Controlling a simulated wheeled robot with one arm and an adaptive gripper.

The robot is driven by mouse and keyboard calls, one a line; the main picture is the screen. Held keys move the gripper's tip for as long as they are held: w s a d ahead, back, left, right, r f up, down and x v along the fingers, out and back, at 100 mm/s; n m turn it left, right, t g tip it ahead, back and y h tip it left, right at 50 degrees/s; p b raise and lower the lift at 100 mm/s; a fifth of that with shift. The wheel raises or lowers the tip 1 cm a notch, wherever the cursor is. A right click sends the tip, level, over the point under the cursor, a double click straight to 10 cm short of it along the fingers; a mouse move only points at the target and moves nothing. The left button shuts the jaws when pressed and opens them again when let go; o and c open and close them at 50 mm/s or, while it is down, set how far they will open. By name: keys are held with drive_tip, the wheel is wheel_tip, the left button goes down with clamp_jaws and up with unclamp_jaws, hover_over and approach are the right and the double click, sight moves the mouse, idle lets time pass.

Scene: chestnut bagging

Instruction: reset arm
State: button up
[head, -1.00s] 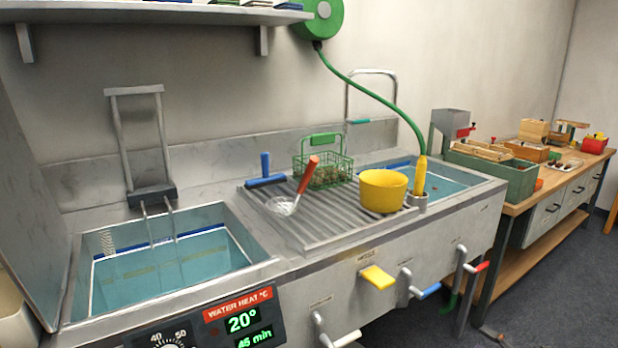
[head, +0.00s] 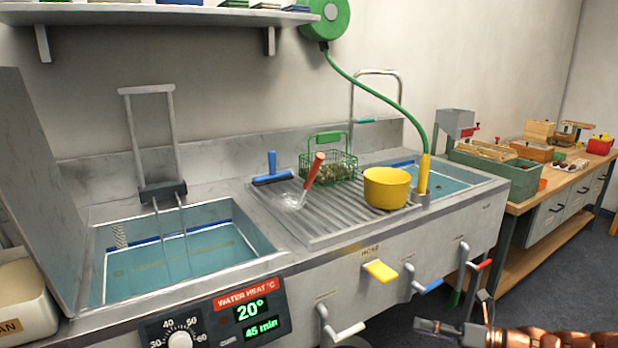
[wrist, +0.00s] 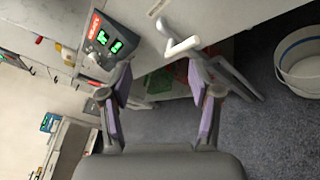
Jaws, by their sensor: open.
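My gripper (wrist: 157,98) is open and empty in the wrist view, its two purple-padded fingers spread apart. Between and beyond the fingers are the grey floor and the lower front of the sink unit. In the head view part of my gripper (head: 445,329) shows at the bottom right, in front of the sink unit and low over the floor, with my copper-coloured arm behind it. The rest of the arm is cut off by the frame edge.
The steel sink unit (head: 215,288) has protruding levers, including a white-handled one (head: 345,331). A yellow pot (head: 386,188), a green wire basket (head: 328,166) and a skimmer (head: 313,178) stand on its drainboard. A white tub (wrist: 300,66) stands on the floor.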

drive_tip(key=s+a+r+n+g+h, duration=0.2)
drive_tip(key=s+a+n+g, duration=0.3)
drive_tip(key=s+a+n, duration=0.4)
drive_tip(key=s+a+r+n+g+h, duration=0.1)
drive_tip(key=s+a+n+g+h, duration=0.3)
drive_tip(key=s+a+n, duration=0.5)
drive_tip(key=s+d+n+g+h, duration=0.2)
drive_tip(key=s+d+n+h, duration=0.75)
drive_tip(key=s+n, duration=0.55)
wheel_tip(320, 180, up, 23)
drive_tip(key=t+p, duration=0.1)
drive_tip(key=p, duration=2.1)
drive_tip(key=shift+s+d+n+y, duration=0.35)
drive_tip(key=shift+d+n+y, duration=0.05)
drive_tip(key=shift+d+y, duration=0.05)
